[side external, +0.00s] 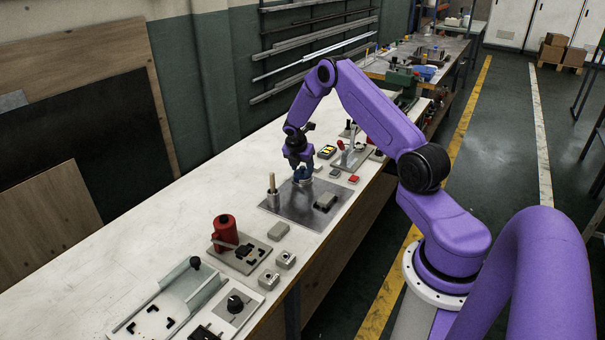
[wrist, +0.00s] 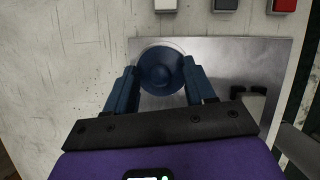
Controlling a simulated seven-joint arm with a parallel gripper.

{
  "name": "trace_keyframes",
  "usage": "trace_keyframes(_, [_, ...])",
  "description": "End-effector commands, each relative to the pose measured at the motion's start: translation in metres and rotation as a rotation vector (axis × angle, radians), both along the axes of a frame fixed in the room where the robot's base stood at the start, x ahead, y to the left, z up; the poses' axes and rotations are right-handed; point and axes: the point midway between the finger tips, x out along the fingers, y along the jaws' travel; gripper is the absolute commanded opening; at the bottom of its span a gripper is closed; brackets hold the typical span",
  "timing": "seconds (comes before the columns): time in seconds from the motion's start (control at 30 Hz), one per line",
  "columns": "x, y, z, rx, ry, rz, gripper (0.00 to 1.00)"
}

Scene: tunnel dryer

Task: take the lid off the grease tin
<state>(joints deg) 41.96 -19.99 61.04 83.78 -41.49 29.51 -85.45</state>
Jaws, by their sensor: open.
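The grease tin's round dark blue lid (wrist: 150,70) has a raised knob in its middle and lies below my gripper in the wrist view. My gripper (wrist: 160,73) is open, with one blue finger on each side of the lid's knob. I cannot tell whether the fingers touch it. In the side external view my gripper (side external: 302,172) points down right over the tin (side external: 304,182), which shows only as a small pale edge. The tin stands at the far edge of a metal plate (side external: 295,212). The fingers hide most of the lid there.
On the plate stand a metal cylinder with a wooden handle (side external: 272,191) and a grey block (side external: 325,201). Beyond are a red block (side external: 353,179), a black and yellow item (side external: 327,152) and a clamp fixture (side external: 350,152). A red fixture (side external: 226,232) stands nearer. The bench's left side is clear.

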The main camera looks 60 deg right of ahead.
Motion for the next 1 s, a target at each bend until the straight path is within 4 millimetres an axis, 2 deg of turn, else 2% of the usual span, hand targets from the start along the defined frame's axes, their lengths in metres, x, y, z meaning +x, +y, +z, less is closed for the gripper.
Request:
trace_keyframes(0.13, [0.0,0.0,0.0,0.0,-0.001,0.0,0.54])
trace_keyframes(0.17, [0.0,0.0,0.0,0.0,-0.001,0.0,0.51])
trace_keyframes(0.3, [0.0,0.0,0.001,0.0,-0.001,0.0,0.05])
trace_keyframes(0.33, [0.0,0.0,0.001,0.0,-0.001,0.0,0.0])
trace_keyframes(0.77, [0.001,0.0,0.006,-0.001,-0.003,-0.001,0.0])
trace_keyframes(0.87, [0.001,0.0,0.014,0.0,-0.004,-0.001,0.0])
trace_keyframes(1.0, [0.001,0.0,0.035,-0.001,-0.006,0.0,0.0])
